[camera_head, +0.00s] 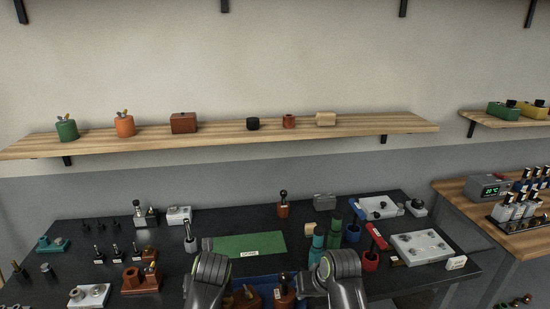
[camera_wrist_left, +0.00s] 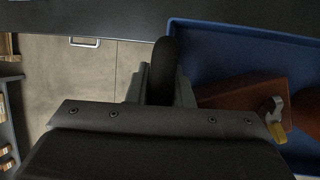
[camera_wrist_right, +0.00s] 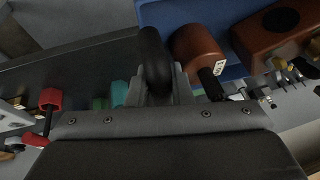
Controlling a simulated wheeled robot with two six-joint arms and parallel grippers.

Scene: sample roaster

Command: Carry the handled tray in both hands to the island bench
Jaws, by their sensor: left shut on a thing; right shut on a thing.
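The blue tray (camera_head: 262,279) is low in the head view between my two grippers, over the front of the dark bench; its near part is cut off. My left gripper (camera_head: 207,280) is shut on a black handle (camera_wrist_left: 165,65) at the tray's side, and the tray's blue wall (camera_wrist_left: 235,38) shows beside it. My right gripper (camera_head: 340,275) is shut on the other black handle (camera_wrist_right: 152,58), next to the tray's blue floor (camera_wrist_right: 183,14).
The dark bench (camera_head: 330,222) is crowded. A wooden shelf (camera_head: 220,133) runs above; a wooden counter (camera_head: 470,205) stands at right.

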